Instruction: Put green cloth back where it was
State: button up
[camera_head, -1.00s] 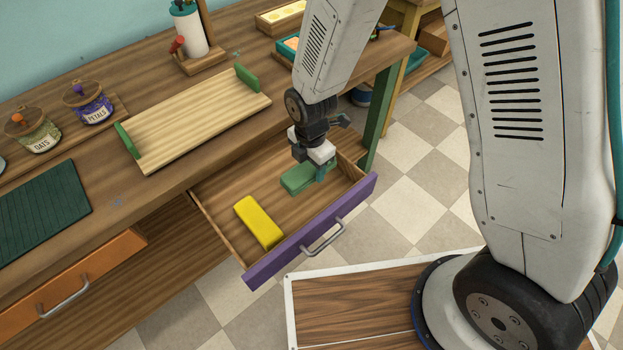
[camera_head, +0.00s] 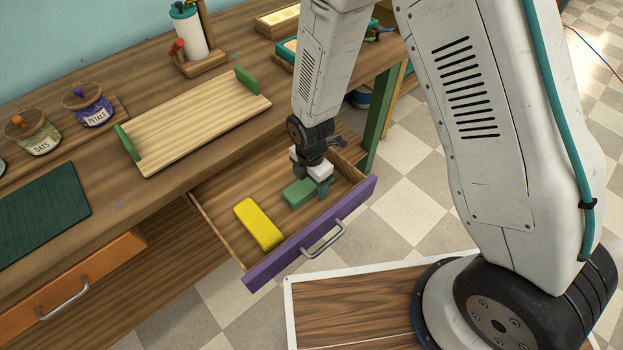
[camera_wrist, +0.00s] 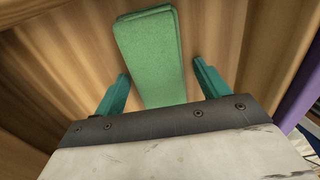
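The green cloth (camera_head: 298,193) is a folded block lying in the pulled-out drawer with the purple front (camera_head: 280,258), near its right side. In the wrist view the green cloth (camera_wrist: 152,58) runs up from between my teal fingers. My gripper (camera_head: 323,187) is down in the drawer at the cloth's right end. In the wrist view my gripper (camera_wrist: 160,92) is open, with a finger on each side of the cloth and a gap between each finger and the cloth. The cloth's near end is hidden by the gripper body.
A yellow block (camera_head: 258,223) lies in the drawer, left of the cloth. The drawer walls and purple front surround the gripper closely. On the counter above are a wooden tray (camera_head: 195,115), jars (camera_head: 88,103) and a paper roll (camera_head: 188,30). An orange drawer (camera_head: 85,280) is shut.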

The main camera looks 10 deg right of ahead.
jog(key=shift+r, duration=0.1)
jog(key=d+r+m, duration=0.3)
jog(key=r, duration=0.8)
jog(key=d+r+m, duration=0.2)
jog(key=r, duration=0.8)
jog(key=s+d+r+m+t, duration=0.1)
jog(key=s+d+r+m, duration=1.4)
jog(key=s+r+m, duration=0.2)
jog(key=s+m, duration=0.2)
jog(key=shift+s+d+r+m, duration=0.3)
jog(key=shift+s+d+m, duration=0.05)
jog(key=shift+s+m, duration=0.05)
